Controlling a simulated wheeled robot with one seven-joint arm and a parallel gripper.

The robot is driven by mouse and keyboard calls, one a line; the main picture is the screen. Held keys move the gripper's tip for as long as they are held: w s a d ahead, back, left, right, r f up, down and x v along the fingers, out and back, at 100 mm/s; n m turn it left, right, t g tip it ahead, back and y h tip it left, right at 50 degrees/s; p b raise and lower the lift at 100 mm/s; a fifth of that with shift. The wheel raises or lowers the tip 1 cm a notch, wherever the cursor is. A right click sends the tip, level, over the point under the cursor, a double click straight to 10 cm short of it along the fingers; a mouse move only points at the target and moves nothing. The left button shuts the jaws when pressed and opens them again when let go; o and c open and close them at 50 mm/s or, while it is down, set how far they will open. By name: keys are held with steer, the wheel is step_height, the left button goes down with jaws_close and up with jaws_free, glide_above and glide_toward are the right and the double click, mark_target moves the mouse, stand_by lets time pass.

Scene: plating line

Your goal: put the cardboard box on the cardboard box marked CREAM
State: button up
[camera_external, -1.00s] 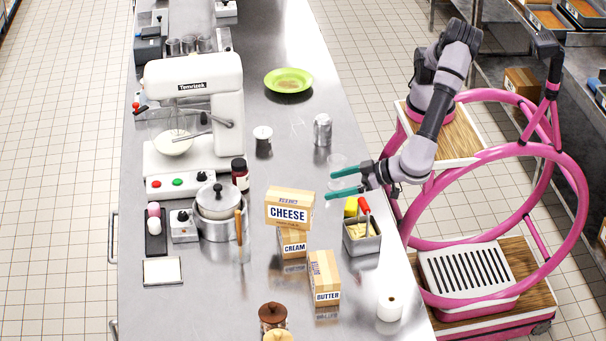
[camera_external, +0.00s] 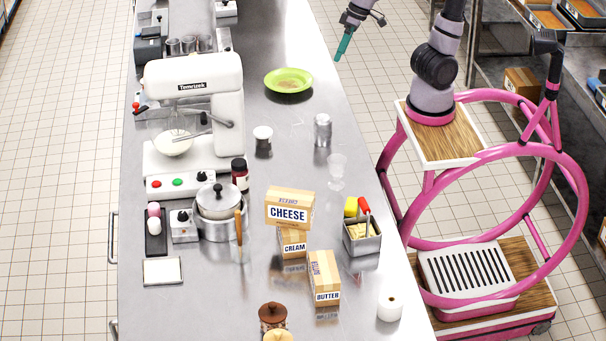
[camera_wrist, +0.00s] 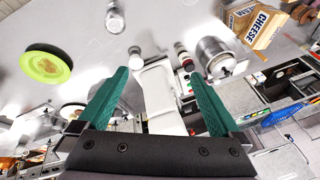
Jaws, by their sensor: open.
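The cardboard box marked CHEESE (camera_external: 288,213) rests on top of the smaller cardboard box marked CREAM (camera_external: 293,249), overhanging it to the left. A box marked BUTTER (camera_external: 325,297) stands on the counter in front and to the right, apart from them. In the wrist view, the CHEESE box (camera_wrist: 262,26) is at the upper right, with part of the CREAM box (camera_wrist: 241,12) beside it. My gripper (camera_external: 342,47) is raised at the top of the external view, far from the boxes. In the wrist view its green fingers (camera_wrist: 158,92) are spread and empty.
A white mixer (camera_external: 195,85), a lidded pot (camera_external: 217,228) and a jar (camera_external: 240,174) stand left of the boxes. A metal container with red and yellow handles (camera_external: 361,246) is right. A green plate (camera_external: 288,82) lies farther back.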

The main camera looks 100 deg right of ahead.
steer(key=s+d+r+t+y, duration=0.1)
steer(key=s+d+t, duration=0.2)
steer(key=s, duration=0.5)
steer(key=shift+s+d+r+n, duration=0.2)
steer(key=shift+s+r+n, duration=0.1)
steer(key=shift+s+n, duration=0.1)
